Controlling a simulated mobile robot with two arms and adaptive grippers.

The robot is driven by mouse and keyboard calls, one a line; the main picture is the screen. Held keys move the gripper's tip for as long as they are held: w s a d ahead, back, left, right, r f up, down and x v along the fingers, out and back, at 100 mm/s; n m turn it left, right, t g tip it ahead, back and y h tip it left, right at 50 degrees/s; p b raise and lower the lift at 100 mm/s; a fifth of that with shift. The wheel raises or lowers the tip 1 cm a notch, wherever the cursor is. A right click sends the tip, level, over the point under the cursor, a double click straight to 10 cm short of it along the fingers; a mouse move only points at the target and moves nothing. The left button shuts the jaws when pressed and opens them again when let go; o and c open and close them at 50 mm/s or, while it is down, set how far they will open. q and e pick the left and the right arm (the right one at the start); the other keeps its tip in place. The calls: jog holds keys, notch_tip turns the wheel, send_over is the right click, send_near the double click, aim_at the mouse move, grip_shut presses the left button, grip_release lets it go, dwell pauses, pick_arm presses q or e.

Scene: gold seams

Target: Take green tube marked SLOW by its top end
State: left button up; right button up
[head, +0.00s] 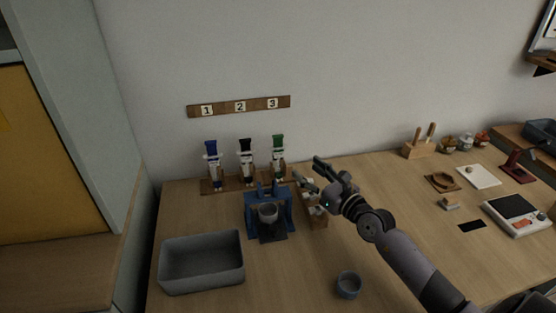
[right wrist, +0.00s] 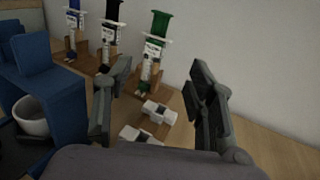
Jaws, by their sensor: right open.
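The green-topped tube (head: 278,156) stands upright in a wooden rack (head: 232,189) against the wall, on the right of a row with a black-topped and a blue-topped tube. It also shows in the right wrist view (right wrist: 152,52), with a green top end and white label; I cannot read its lettering. My right gripper (head: 309,171) is open and empty, to the right of the green tube and apart from it. In the right wrist view the tube appears beyond the gap between the fingers (right wrist: 155,95). My left gripper is not in view.
A wooden holder with white pieces (right wrist: 160,112) lies below my right gripper. A grey bin (head: 202,262) is front left; a small cup (head: 348,285) is front right.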

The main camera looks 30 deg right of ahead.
aim_at(279, 150)
jog(key=w, duration=0.5)
jog(key=w+a, duration=0.1)
jog(key=w, duration=0.2)
jog(key=shift+w+a+f, duration=0.1)
jog(key=shift+w+a, duration=0.15)
jog(key=shift+w, duration=0.65)
jog(key=shift+w+a+f, duration=0.1)
jog(key=shift+w+a, duration=0.1)
jog(key=shift+w, duration=0.75)
jog(key=shift+w+a, duration=0.25)
jog(key=shift+w, duration=0.65)
jog(key=c, duration=0.8)
